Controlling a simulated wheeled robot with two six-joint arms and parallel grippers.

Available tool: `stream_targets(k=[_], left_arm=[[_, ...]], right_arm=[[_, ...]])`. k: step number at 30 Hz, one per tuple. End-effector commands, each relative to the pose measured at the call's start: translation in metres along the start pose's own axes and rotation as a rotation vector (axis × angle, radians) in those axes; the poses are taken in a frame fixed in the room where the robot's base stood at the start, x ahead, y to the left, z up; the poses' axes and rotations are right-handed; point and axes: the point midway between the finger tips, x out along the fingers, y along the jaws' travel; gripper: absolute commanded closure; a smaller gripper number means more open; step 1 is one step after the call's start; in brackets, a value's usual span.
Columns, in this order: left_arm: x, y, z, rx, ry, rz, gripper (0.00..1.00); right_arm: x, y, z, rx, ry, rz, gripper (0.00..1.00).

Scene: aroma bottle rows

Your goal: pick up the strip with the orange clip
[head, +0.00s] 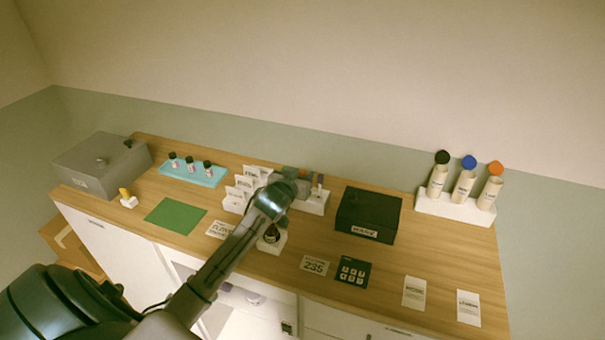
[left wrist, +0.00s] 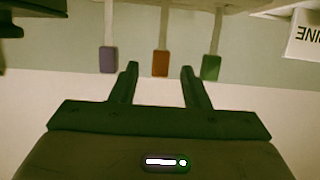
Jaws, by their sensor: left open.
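In the left wrist view three pale strips stand in a row, each with a coloured clip. The strip with the orange clip (left wrist: 160,63) is in the middle, the purple clip (left wrist: 108,60) left and the green clip (left wrist: 211,67) right. My left gripper (left wrist: 159,69) is open and empty. Its fingertips lie on either side of the orange clip in the picture; I cannot tell whether they touch it. In the head view my left wrist partly hides the strips' white holder (head: 316,203). My right gripper is not in view.
White packets (head: 247,184) stand left of the strip holder, and a dark bottle (head: 271,234) stands in front. A black box (head: 367,214) is to the right. A rack with capped tubes (head: 455,207) stands farther right. A green mat (head: 176,215) lies left.

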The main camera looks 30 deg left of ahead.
Motion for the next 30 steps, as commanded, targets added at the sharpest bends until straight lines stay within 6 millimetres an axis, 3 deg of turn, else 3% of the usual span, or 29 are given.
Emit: stream_targets(k=[6,14,21,30], left_arm=[[0.021,0.000,-0.001,-0.001,-0.002,0.000,0.58],[0.023,0.000,0.001,0.000,-0.001,0.001,0.58],[0.023,0.000,0.001,0.000,-0.001,0.001,1.00],[0.023,0.000,-0.001,0.000,0.000,0.001,1.00]], right_arm=[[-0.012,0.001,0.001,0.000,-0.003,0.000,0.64],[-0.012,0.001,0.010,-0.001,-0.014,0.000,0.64],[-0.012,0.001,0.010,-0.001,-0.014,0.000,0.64],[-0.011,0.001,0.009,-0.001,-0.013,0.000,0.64]])
